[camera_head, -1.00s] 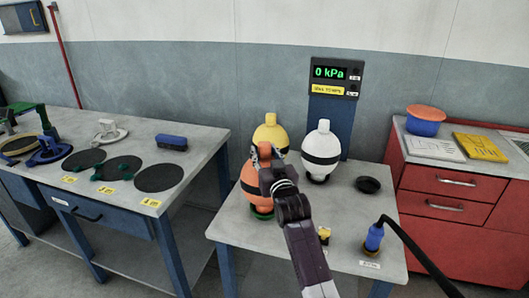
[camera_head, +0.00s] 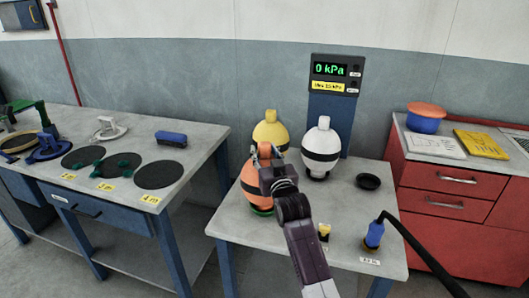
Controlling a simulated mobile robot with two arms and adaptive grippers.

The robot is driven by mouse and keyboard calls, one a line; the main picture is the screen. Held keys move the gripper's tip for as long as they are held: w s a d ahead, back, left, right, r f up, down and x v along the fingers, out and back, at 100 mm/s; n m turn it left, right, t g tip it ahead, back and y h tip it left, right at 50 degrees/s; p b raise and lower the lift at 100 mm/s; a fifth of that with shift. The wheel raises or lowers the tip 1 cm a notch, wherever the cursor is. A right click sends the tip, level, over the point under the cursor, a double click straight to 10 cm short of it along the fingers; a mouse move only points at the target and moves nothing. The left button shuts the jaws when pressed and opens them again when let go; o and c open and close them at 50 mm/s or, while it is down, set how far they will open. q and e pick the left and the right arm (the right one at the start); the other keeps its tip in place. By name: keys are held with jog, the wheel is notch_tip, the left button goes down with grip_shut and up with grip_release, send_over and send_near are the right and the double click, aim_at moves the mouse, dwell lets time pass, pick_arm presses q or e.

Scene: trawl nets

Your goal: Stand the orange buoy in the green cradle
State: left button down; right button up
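The orange buoy (camera_head: 252,197), with a dark band, stands about upright at the left of the small grey table. The green cradle (camera_head: 262,211) shows as a thin green rim right under it; whether the buoy is fully seated is hidden. My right gripper (camera_head: 265,151) is at the top of the orange buoy, with its fingertips beside the neck. The wrist covers much of the buoy's right side, and I cannot tell whether the fingers grip or stand clear. My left gripper is out of view.
A yellow buoy (camera_head: 271,131) stands close behind and a white buoy (camera_head: 321,148) to the right. An empty black ring (camera_head: 368,182), a small yellow-black item (camera_head: 324,232) and a blue nozzle (camera_head: 374,234) with a black hose are also on the table (camera_head: 340,205). The display reads 0 kPa.

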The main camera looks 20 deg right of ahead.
jog(key=o, duration=0.5)
jog(key=shift+r, duration=0.15)
jog(key=shift+c, duration=0.2)
jog(key=shift+f, duration=0.35)
jog(key=s, duration=1.2)
jog(key=shift+a+r, duration=0.3)
jog(key=shift+a, duration=0.05)
jog(key=shift+f, duration=0.1)
